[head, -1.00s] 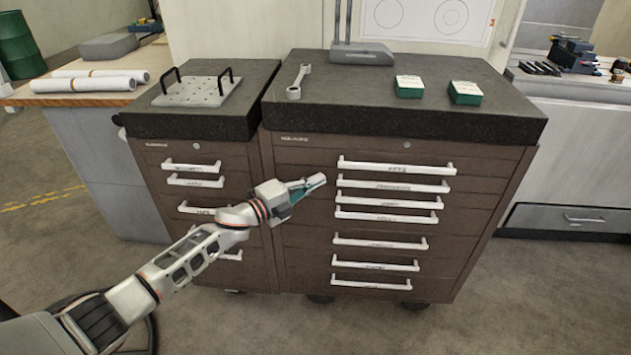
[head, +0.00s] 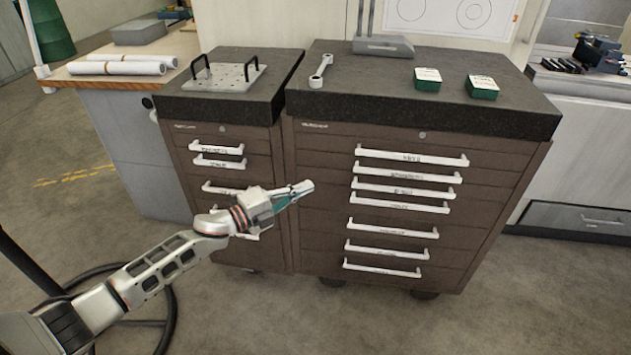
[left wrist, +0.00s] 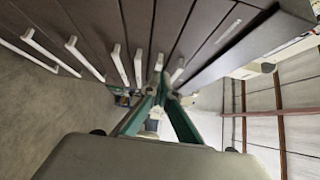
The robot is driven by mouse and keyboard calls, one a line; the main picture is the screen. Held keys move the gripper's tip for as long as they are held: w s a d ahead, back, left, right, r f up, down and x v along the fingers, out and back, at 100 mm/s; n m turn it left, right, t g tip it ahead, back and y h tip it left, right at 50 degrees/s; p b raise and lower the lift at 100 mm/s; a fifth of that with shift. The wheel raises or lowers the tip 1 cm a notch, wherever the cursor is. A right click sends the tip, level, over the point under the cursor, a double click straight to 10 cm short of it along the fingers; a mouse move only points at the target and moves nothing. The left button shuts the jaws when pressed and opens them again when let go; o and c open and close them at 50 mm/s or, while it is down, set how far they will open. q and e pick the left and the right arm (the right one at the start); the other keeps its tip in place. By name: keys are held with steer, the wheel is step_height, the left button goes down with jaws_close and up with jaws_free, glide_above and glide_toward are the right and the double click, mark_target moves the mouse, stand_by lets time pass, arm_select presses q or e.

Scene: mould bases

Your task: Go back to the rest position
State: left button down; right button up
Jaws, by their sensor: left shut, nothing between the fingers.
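My left gripper (head: 303,188) is in front of the brown drawer cabinets in the head view. Its fingers are shut with nothing between them. They point right, toward the wide cabinet (head: 325,228), and appear apart from it. In the left wrist view the green-sided fingers (left wrist: 160,85) meet at their tips, with drawer handles beyond them. All drawers look shut. My right gripper is in neither view.
White rolls (head: 122,65) lie on a wooden bench at the left. The floor in front of the cabinets is clear.

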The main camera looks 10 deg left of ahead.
arm_select(q)
steer(key=s+a+f+n+g+y+p, duration=0.1)
steer(key=s+f+n+y, duration=0.2)
steer(key=s, duration=0.9)
steer(key=s+a+f+n+g+y+p, duration=0.1)
steer(key=s+f+n+y, duration=0.2)
steer(key=s+f+n, duration=0.6)
steer(key=s+a+f+n+y+p, duration=0.1)
steer(key=s+f+n+y, duration=0.2)
steer(key=s+f+n, duration=0.4)
steer(key=s+n, duration=0.3)
steer(key=s, duration=0.4)
steer(key=shift+s+a+g+y, duration=0.3)
steer(key=shift+s+a+g, duration=0.05)
steer(key=shift+g, duration=0.05)
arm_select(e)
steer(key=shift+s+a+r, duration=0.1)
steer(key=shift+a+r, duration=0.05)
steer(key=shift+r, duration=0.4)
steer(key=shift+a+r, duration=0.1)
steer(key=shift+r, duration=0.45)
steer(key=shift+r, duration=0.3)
